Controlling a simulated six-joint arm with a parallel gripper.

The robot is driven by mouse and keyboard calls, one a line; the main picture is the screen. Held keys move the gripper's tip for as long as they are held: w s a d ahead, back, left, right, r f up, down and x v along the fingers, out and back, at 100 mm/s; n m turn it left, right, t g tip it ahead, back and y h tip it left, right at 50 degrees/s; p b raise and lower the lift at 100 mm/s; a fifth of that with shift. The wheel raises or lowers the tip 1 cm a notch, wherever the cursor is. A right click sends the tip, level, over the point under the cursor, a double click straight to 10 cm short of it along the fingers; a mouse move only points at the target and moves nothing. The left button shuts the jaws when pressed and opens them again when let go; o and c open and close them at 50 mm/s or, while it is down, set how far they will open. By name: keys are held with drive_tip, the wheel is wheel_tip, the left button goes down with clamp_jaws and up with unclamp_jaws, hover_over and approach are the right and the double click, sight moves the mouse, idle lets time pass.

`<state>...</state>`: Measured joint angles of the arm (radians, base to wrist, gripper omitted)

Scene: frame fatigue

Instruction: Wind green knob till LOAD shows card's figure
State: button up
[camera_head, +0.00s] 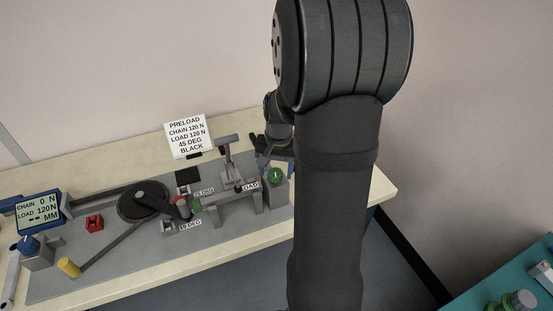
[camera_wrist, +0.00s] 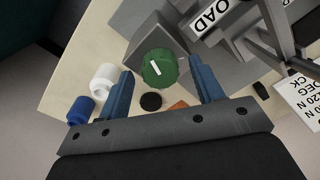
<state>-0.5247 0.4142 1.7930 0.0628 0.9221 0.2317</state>
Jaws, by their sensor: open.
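The green knob (camera_head: 275,175) sits on a grey block at the right end of the bench rig. In the wrist view the green knob (camera_wrist: 158,68) shows from above with a white mark, between and beyond the tips of my gripper (camera_wrist: 163,80). The two blue fingers are open, one on each side, with gaps. The display (camera_head: 39,213) reads CHAIN 0 N, LOAD 120 N and "-- MM". The card (camera_head: 188,136) reads PRELOAD, CHAIN 120 N, LOAD 120 N, 45 DEG, BLACK. My gripper in the head view (camera_head: 277,155) is partly hidden behind my arm.
A frame with a LOAD label (camera_head: 250,186) stands left of the knob. A blue knob (camera_head: 28,244), a red block (camera_head: 94,223) and a yellow cylinder (camera_head: 68,267) are at left. The wrist view shows white (camera_wrist: 103,78) and blue (camera_wrist: 80,110) cylinders near the left finger.

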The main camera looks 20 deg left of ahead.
sight(279, 172)
wheel_tip(279, 172, up, 17)
drive_tip(key=shift+d+r, duration=0.15)
drive_tip(key=shift+d, duration=0.25)
drive_tip(key=shift+w, duration=0.1)
drive_tip(key=f, duration=1.7)
drive_tip(key=shift+a+f, duration=0.25)
drive_tip(key=shift+a, duration=0.15)
drive_tip(key=shift+r, duration=0.1)
